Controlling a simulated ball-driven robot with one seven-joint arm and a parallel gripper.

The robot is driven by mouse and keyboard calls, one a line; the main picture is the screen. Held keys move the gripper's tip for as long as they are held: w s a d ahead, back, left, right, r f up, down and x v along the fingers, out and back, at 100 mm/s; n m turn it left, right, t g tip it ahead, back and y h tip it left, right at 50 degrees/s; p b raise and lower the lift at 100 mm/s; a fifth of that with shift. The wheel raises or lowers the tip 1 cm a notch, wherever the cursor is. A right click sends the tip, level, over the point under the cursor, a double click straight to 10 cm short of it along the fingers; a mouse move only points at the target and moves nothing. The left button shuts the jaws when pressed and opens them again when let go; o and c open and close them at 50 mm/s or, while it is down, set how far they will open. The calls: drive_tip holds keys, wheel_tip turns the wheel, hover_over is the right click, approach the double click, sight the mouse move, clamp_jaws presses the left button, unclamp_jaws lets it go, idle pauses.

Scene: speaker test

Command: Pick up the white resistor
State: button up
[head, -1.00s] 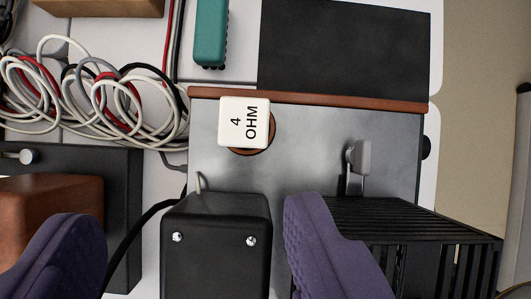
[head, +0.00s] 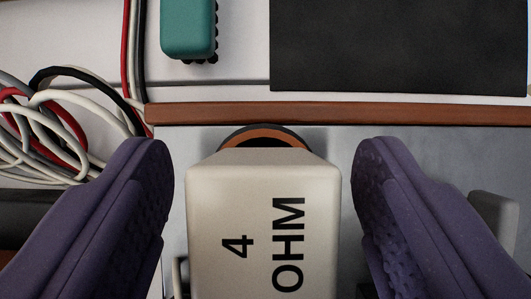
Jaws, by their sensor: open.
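The white resistor (head: 262,200) is a pale block with "4 OHM" in black on its face. It fills the lower middle of the head view and stands on a round brown and black base (head: 265,138), which shows behind its far edge. My gripper (head: 263,165) is open, with one purple finger to the left of the resistor and one to the right. A gap shows between each finger and the block, so neither appears to touch it. The near end of the resistor is cut off by the bottom of the picture.
A grey panel with a reddish-brown wooden edge (head: 340,114) lies under and beyond the resistor. A teal block (head: 187,28) and a black sheet (head: 400,45) lie beyond it. Coiled cables (head: 50,125) are at the left. A grey lever-like part (head: 500,215) is right of the right finger.

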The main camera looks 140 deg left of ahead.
sight(262, 248)
drive_tip(key=c, duration=1.1)
drive_tip(key=shift+r, duration=0.15)
wheel_tip(262, 248, up, 10)
drive_tip(key=p, duration=0.3)
drive_tip(key=shift+p, duration=0.35)
